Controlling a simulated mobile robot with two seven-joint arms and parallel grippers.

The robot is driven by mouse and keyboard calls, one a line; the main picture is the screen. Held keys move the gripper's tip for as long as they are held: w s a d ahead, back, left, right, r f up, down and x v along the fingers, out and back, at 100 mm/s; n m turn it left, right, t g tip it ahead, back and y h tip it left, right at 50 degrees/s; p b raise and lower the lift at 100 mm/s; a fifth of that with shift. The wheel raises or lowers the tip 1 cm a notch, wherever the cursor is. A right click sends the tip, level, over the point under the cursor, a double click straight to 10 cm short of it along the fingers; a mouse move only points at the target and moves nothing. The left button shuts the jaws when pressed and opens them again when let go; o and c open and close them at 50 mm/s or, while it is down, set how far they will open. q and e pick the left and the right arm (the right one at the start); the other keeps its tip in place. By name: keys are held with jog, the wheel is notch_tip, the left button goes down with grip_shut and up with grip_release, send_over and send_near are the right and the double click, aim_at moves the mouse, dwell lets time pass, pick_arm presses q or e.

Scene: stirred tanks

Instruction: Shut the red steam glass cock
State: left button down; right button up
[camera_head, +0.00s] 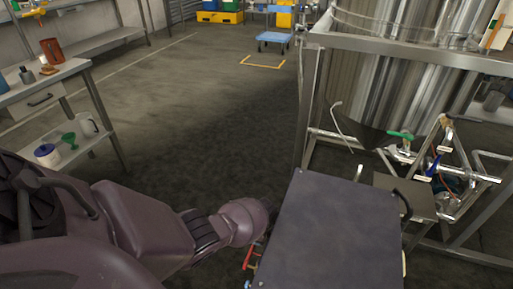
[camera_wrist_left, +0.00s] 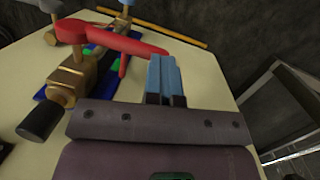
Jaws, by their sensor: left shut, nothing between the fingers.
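In the left wrist view a red lever (camera_wrist_left: 112,40) stands over a brass cock body (camera_wrist_left: 72,78) on a cream panel (camera_wrist_left: 215,75). The lever points right across the picture, and its free end is close to my fingertips. My left gripper (camera_wrist_left: 162,70) has its blue fingers together, with nothing between them. I cannot tell whether they touch the lever. In the head view my left arm hides the gripper, and a small red part (camera_head: 249,257) shows below its wrist, beside a dark grey box top (camera_head: 325,230). My right gripper is not in view.
In the wrist view, a black cylindrical end (camera_wrist_left: 40,120) sits by the brass body, and a yellow rod (camera_wrist_left: 155,24) runs behind. In the head view, a steel tank (camera_head: 400,85) in a frame with valves stands right, and a workbench (camera_head: 45,85) left. Floor between is clear.

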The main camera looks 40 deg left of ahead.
pick_arm(q)
jog(key=shift+s, duration=0.1)
notch_tip(320, 180, up, 11)
jog(key=w+d+p, duration=0.1)
jog(key=w+p, duration=0.1)
jog(key=p, duration=0.2)
jog(key=shift+f+p, duration=0.15)
jog(key=shift+p, duration=0.15)
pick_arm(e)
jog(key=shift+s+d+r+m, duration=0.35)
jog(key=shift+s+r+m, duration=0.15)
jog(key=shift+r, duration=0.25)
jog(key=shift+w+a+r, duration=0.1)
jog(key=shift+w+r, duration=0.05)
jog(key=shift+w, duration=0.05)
